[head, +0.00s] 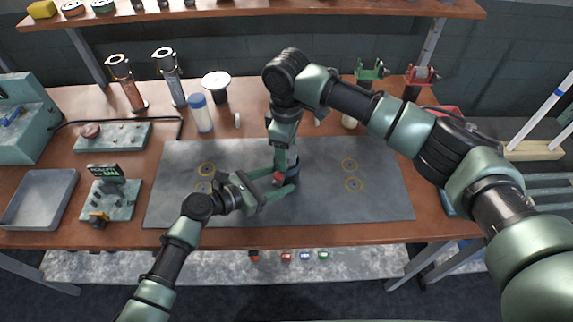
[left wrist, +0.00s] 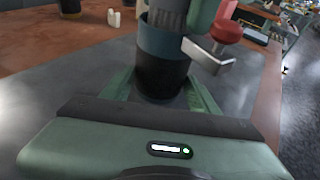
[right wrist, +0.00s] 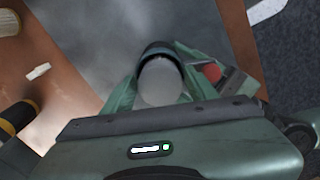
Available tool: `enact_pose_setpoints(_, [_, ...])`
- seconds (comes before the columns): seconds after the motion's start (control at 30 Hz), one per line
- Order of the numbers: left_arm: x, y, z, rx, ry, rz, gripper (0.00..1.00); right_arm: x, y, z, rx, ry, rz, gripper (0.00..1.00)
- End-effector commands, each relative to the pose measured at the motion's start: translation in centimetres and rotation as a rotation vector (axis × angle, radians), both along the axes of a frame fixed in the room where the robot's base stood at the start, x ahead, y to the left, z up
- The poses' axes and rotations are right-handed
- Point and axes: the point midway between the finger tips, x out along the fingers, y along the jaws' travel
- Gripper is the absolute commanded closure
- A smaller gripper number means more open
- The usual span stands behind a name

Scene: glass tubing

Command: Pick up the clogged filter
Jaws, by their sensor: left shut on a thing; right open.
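A dark cup-like holder (head: 294,177) stands upright on the grey mat, with a blue-grey upper band in the left wrist view (left wrist: 160,70). A grey ribbed cylinder (left wrist: 168,20), apparently the clogged filter, sticks out of its top; its pale round end faces the right wrist view (right wrist: 160,82). My left gripper (head: 286,181) is shut on the holder from the side. My right gripper (head: 285,152) points down over it, open, with its fingers (right wrist: 158,85) on either side of the cylinder. A red knob with a metal lever (left wrist: 226,32) sits beside the holder. Finger contact is unclear.
The grey mat (head: 230,150) has several yellow rings and free room on both sides. A grey tray (head: 40,198) lies at left.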

Motion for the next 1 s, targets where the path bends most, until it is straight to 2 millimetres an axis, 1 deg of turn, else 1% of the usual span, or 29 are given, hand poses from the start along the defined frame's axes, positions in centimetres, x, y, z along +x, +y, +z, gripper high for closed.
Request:
enact_pose_setpoints(0.2, [0.0,0.0,0.0,0.0,0.0,0.0,0.63,0.0,0.0,-0.2,0.0,0.0,0.0,0.42])
enact_pose_setpoints(0.23, [0.0,0.0,0.0,0.0,0.0,0.0,0.63,0.0,0.0,-0.2,0.0,0.0,0.0,0.45])
enact_pose_setpoints(0.27, [0.0,0.0,0.0,0.0,0.0,0.0,0.63,0.0,0.0,-0.1,0.0,0.0,0.0,0.53])
enact_pose_setpoints(0.3, [0.0,0.0,0.0,0.0,0.0,0.0,0.63,0.0,0.0,-0.1,0.0,0.0,0.0,0.64])
enact_pose_setpoints(0.37, [0.0,0.0,0.0,0.0,0.0,0.0,0.63,0.0,0.0,-0.1,0.0,0.0,0.0,0.81])
enact_pose_setpoints(0.4, [0.0,0.0,0.0,0.0,0.0,0.0,0.63,0.0,0.0,-0.1,0.0,0.0,0.0,0.92])
enact_pose_setpoints(0.43, [0.0,0.0,0.0,0.0,0.0,0.0,0.63,0.0,0.0,-0.1,0.0,0.0,0.0,1.0])
enact_pose_setpoints(0.8, [0.0,0.0,0.0,0.0,0.0,0.0,0.63,0.1,0.0,0.2,0.002,-0.002,0.0,1.0])
enact_pose_setpoints(0.87, [0.0,0.0,0.0,0.0,0.0,0.0,0.63,0.1,0.0,0.7,0.002,-0.002,0.0,1.0])
enact_pose_setpoints(0.93, [0.0,0.0,0.0,0.0,0.0,0.0,0.63,0.1,0.0,1.7,0.001,-0.003,0.001,1.0])
enact_pose_setpoints(1.0, [0.0,0.0,0.0,0.0,0.0,0.0,0.63,0.1,0.1,3.2,0.003,-0.004,0.001,1.0])
